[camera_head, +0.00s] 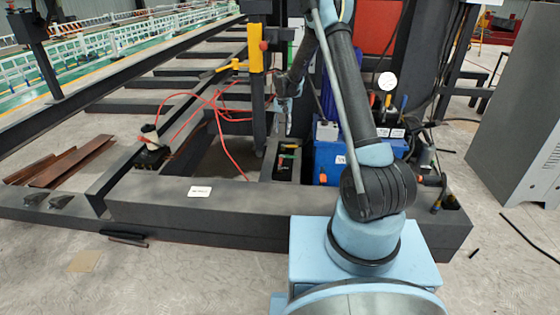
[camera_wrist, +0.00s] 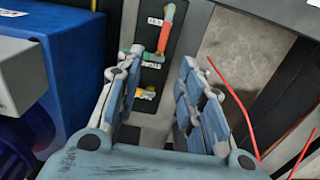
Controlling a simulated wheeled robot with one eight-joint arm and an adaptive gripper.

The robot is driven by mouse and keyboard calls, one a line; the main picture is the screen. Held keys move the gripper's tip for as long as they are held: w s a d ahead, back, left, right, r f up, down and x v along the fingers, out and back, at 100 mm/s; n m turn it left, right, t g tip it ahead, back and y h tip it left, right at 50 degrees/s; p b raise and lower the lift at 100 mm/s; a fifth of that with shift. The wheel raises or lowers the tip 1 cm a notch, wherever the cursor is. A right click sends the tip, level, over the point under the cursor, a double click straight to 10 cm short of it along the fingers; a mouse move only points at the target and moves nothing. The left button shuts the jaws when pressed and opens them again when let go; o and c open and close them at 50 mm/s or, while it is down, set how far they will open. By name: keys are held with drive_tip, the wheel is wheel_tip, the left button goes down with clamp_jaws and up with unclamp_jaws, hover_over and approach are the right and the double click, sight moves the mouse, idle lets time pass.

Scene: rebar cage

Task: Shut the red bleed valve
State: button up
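In the wrist view a red-orange valve lever (camera_wrist: 167,28) stands on a dark panel, next to a white label. It runs lengthwise in the picture, away from my gripper. Nearer lie a green-handled valve (camera_wrist: 127,57) and a yellow-orange one (camera_wrist: 146,94), both lying crosswise. My gripper (camera_wrist: 161,57) is open and empty, its two blue-grey fingers spread on either side of the valve row. The red lever is beyond the fingertips, and no contact shows. In the head view my gripper (camera_head: 281,118) hangs over the recess holding the small valves (camera_head: 287,158), which are too small to tell apart.
A blue box (camera_head: 328,160) stands right of the valve recess; it is at the left in the wrist view (camera_wrist: 22,70). Red hoses (camera_head: 215,112) loop on the left. A dark beam (camera_head: 180,205) crosses in front. A yellow-topped post (camera_head: 255,55) stands behind.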

wheel_tip(320, 180, down, 2)
drive_tip(key=a, duration=0.1)
approach(280, 161)
wheel_tip(280, 161, down, 8)
drive_tip(key=shift+d+r, duration=0.1)
drive_tip(key=shift+d, duration=0.05)
idle(0.5)
drive_tip(key=shift+c, duration=0.2)
clamp_jaws()
